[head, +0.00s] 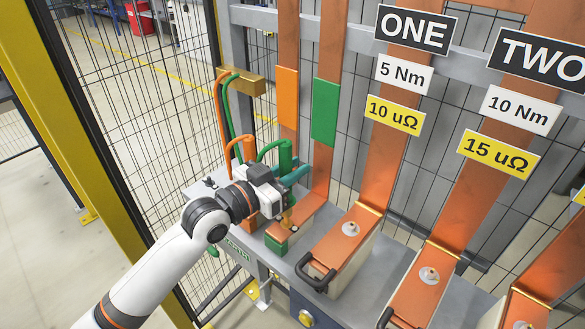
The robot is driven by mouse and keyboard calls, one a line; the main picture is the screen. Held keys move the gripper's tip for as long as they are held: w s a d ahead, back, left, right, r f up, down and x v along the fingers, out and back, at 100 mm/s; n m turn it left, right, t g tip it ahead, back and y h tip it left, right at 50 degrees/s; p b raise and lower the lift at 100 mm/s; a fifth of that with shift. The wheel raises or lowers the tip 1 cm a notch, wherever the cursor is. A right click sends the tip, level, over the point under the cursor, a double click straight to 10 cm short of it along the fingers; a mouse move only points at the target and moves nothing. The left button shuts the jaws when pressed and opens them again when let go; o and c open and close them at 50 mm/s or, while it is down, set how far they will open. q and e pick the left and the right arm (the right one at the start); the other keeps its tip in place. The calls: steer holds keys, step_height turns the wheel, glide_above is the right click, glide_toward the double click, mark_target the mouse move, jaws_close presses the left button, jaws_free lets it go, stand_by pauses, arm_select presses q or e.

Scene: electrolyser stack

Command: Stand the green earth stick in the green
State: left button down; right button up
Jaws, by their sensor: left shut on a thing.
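My left gripper (290,190) reaches in from the lower left and is shut on the green earth stick (285,156). The stick looks roughly upright, with its green upper part above the fingers and a green cable looping from it to the left. Its lower end is partly hidden by the gripper, close above the copper foot of a bar; I cannot tell whether they touch. A green block (276,243) lies at the front end of that foot. A green panel (325,112) marks a copper bar behind. My right gripper is out of view.
An orange stick (248,150) with an orange cable stands just left of my gripper. A brass bracket (240,82) carries both cables. An orange panel (287,97) marks another bar. Copper-topped cells with black handles (315,274) stand to the right. Mesh fencing surrounds the bench.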

mark_target(292, 196)
arm_select(q)
steer(key=shift+f+b, duration=1.05)
steer(key=shift+f, duration=0.55)
steer(key=c, duration=1.2)
jaws_free()
steer(key=shift+s+a, duration=0.1)
steer(key=shift+s+a+f, duration=0.15)
steer(key=shift+s+a, duration=0.05)
steer(key=shift+b+v, duration=2.05)
steer(key=shift+v, duration=3.6)
steer(key=shift+r, duration=0.25)
